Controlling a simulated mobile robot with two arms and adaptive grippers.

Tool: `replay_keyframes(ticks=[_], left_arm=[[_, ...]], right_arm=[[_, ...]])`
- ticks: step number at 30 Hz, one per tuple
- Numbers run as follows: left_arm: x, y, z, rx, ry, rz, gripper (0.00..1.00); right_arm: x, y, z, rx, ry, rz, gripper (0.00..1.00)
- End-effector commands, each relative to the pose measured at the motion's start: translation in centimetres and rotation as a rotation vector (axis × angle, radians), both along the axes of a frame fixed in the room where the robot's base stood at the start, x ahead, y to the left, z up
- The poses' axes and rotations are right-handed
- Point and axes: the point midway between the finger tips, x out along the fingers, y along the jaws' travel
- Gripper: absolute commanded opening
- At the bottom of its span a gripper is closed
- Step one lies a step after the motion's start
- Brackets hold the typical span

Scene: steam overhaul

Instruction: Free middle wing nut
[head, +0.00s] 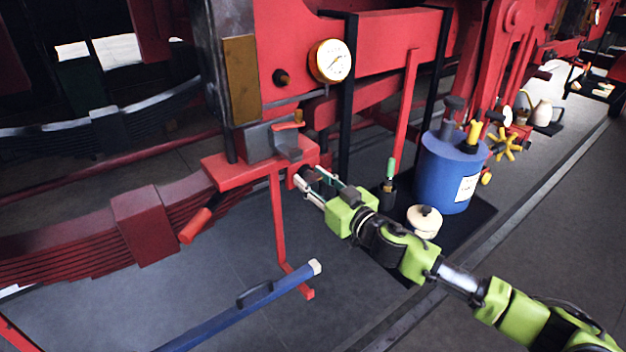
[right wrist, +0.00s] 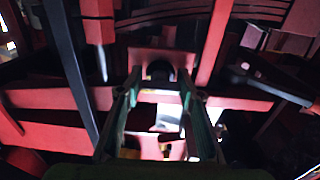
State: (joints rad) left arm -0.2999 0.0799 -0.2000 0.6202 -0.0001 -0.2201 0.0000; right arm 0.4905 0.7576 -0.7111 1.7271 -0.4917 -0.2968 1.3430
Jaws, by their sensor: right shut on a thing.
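My right gripper (head: 309,184) reaches in from the right, its fingertips at the right end of a red bracket shelf (head: 226,173). It is shut on a small part there, mostly hidden by the fingers. In the right wrist view, the fingers (right wrist: 162,92) reach toward a red piece with a dark round part (right wrist: 160,71) between their tips. I cannot tell whether this is the middle wing nut. On the shelf stands a grey block (head: 262,141) with an orange lever (head: 288,126) and a dark knob. My left gripper is not in view.
A blue canister (head: 447,170), a cream lidded pot (head: 425,218) and a green-tipped bottle (head: 389,190) stand on a dark mat beside my right arm. A blue bar (head: 237,311) lies front left. A brass-rimmed gauge (head: 329,61) sits above. A red-handled lever (head: 195,226) hangs from the shelf.

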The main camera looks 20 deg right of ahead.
Motion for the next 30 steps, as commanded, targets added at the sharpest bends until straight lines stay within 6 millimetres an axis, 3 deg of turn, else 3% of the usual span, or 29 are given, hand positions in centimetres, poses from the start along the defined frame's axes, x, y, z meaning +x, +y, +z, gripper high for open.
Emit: replay_keyframes(ticks=[11, 30], left_arm=[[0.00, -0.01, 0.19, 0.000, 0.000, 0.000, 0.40], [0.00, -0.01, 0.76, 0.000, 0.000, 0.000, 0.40]], right_arm=[[0.02, -0.02, 0.07, -0.197, -0.073, 0.000, 0.13], [0.08, -0.17, 0.13, -0.766, -0.279, 0.000, 0.13]])
